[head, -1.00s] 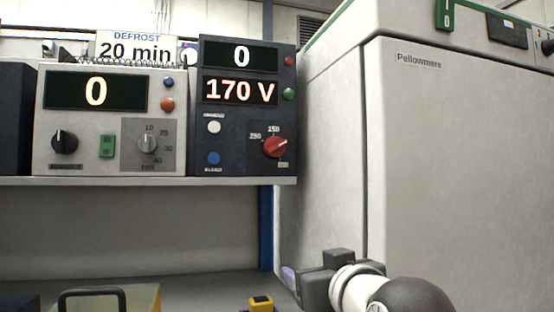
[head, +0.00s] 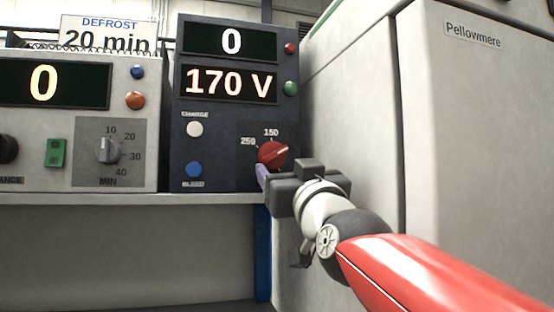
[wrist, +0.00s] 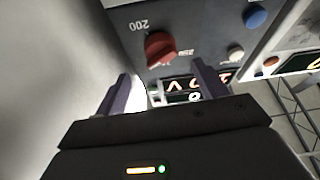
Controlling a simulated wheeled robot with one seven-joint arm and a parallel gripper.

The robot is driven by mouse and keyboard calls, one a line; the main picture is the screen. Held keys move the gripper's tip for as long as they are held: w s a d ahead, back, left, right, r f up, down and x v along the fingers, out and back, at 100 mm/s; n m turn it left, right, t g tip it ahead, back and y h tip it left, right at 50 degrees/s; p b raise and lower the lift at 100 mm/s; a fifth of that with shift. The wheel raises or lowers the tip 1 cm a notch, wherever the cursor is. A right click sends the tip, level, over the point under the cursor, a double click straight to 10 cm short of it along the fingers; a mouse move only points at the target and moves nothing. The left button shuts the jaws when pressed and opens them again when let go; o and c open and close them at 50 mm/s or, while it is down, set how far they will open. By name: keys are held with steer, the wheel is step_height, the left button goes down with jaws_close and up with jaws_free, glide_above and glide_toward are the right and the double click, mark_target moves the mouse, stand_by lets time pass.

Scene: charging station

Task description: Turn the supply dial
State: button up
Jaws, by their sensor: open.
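The supply dial (head: 273,154) is a red knob on the dark supply unit (head: 222,128), with 150 and 250 marked around it. The unit's displays read 0 and 170 V. In the wrist view the red dial (wrist: 160,49) shows upside down, with a 200 mark beside it. My gripper (head: 262,176) is just below the dial in the head view. In the wrist view my gripper (wrist: 161,72) has its two purple fingers apart and nothing between them. The dial appears just beyond the fingertips, and I see no contact.
A grey unit with a timer knob (head: 108,150) stands on the shelf (head: 120,199) to the left. White charge (head: 195,129) and blue bleed (head: 193,169) buttons are left of the dial. A large pale cabinet (head: 470,150) stands close on the right.

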mark_target(274, 158)
steer(key=p+x, duration=0.1)
steer(key=x, duration=0.5)
steer(key=shift+w+a+r+p, duration=0.15)
steer(key=shift+w+p, duration=0.15)
steer(key=c, duration=1)
steer(key=shift+o, duration=0.2)
steer(key=shift+m+h, duration=0.4)
steer(key=shift+m, duration=0.3)
steer(key=shift+m+t+h+p, duration=0.3)
steer(key=shift+m+h+p, duration=0.2)
steer(key=shift+m+h, duration=0.8)
steer(key=shift+a+m+h, duration=0.2)
steer(key=shift+m+h, duration=0.5)
steer(key=shift+m, duration=1.5)
